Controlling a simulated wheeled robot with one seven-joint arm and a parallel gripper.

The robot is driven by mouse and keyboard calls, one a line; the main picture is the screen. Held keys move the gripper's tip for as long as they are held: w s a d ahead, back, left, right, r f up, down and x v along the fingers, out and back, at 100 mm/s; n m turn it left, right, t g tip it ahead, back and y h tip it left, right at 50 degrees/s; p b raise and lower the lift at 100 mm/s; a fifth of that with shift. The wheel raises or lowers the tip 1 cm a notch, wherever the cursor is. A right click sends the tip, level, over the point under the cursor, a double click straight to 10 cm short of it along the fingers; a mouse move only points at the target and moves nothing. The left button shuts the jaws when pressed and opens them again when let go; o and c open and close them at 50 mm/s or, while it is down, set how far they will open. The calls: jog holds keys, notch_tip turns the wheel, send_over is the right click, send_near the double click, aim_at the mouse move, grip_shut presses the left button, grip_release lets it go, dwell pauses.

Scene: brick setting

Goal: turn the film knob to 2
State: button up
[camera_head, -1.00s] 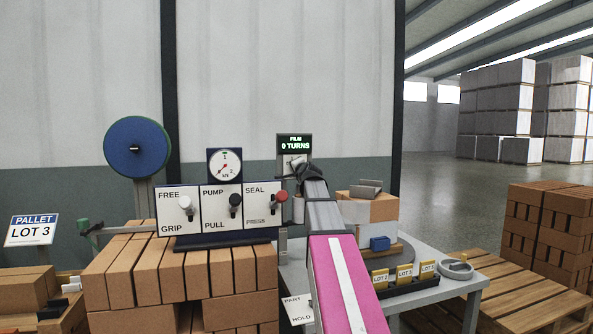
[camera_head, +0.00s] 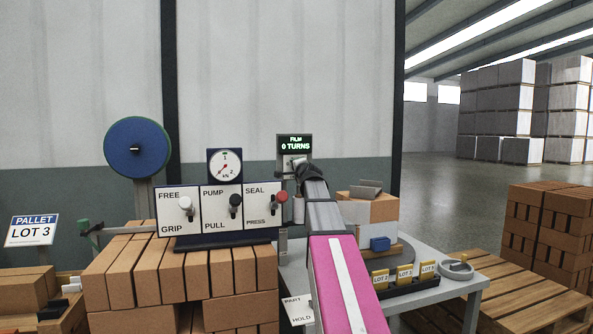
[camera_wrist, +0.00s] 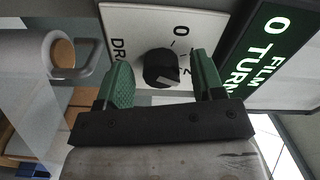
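The film knob (camera_wrist: 161,68) is a round black knob with a pale pointer mark, on a white dial plate (camera_wrist: 130,25). A "0" and part of a "2" show on the plate, with letters starting "DR" on the other side. The film display (camera_head: 294,142) reads "FILM 0 TURNS"; it also shows, rotated, in the wrist view (camera_wrist: 272,50). My gripper (camera_wrist: 163,78) is open, its two green fingers on either side of the knob with gaps between. In the head view, my gripper (camera_head: 301,168) is in front of the dial plate and hides the knob.
Left of my arm stands a white panel (camera_head: 221,208) with FREE/GRIP, PUMP/PULL and SEAL/PRESS controls, the red-knobbed one (camera_head: 281,197) nearest. Stacked bricks (camera_head: 215,268) are below it. A grey table (camera_head: 450,283) carries a turntable and yellow lot cards (camera_head: 404,273).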

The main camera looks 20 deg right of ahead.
jog(key=shift+s, duration=0.1)
jog(key=s, duration=1)
jog(key=shift+s, duration=0.3)
jog(key=shift+s, duration=0.1)
